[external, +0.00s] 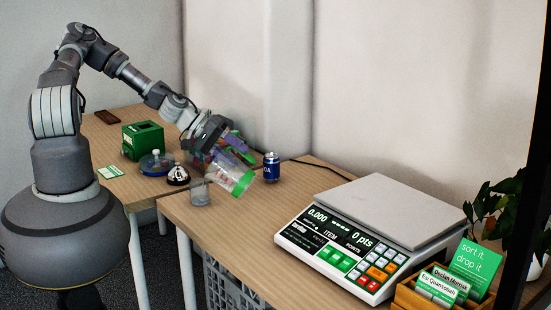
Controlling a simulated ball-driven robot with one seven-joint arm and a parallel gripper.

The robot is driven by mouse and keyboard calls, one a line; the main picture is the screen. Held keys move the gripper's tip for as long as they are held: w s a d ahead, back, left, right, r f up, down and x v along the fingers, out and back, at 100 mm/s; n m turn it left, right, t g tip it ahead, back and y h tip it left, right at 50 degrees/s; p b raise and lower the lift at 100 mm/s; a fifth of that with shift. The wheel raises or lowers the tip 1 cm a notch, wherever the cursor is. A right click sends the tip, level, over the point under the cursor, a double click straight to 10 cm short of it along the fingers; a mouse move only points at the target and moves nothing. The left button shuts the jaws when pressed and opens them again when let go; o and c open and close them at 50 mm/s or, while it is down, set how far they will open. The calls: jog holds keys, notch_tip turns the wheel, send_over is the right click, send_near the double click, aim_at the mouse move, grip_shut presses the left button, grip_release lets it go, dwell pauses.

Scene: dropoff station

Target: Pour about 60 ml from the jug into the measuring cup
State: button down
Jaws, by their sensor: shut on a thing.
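My gripper (213,146) is shut on a clear jug (228,172) with a green band or rim at its lower right end. The jug is tilted, with its green end pointing down and to the right, above the table. The measuring cup (199,191), small and clear grey, stands upright on the table below and to the left of the jug's green end. Whether any liquid is in the jug or in the cup is too small to tell. The fingers partly hide the upper part of the jug.
A blue can (271,167) stands right of the jug. A service bell (178,175), a blue round dish (157,164) and a green box (142,141) are to the left. A large scale (372,229) fills the right, with a card holder (440,292) in front.

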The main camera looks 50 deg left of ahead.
aim_at(246, 168)
jog(key=shift+s+a+r+t+h+b, duration=0.2)
jog(key=shift+a+r+t+h+b, duration=0.15)
jog(key=shift+b, duration=0.1)
dwell(1.5)
jog(key=d+g+y+p, duration=0.1)
jog(key=p, duration=0.1)
jog(key=shift+w+p, duration=0.3)
jog(key=shift+p, duration=0.1)
jog(key=shift+w+d+f+g+y+p, duration=0.45)
jog(key=shift+d+f+g+y+p, duration=0.15)
jog(key=shift+y+p, duration=0.2)
jog(key=shift+a+f, duration=0.1)
jog(key=shift+f, duration=0.25)
jog(key=shift+w+d+f+g+y, duration=0.25)
jog(key=shift+d+f+g+y, duration=0.1)
jog(key=shift+f+y, duration=0.1)
jog(key=shift+w+d+f+y, duration=0.2)
jog(key=shift+y, duration=0.1)
jog(key=shift+d, duration=0.15)
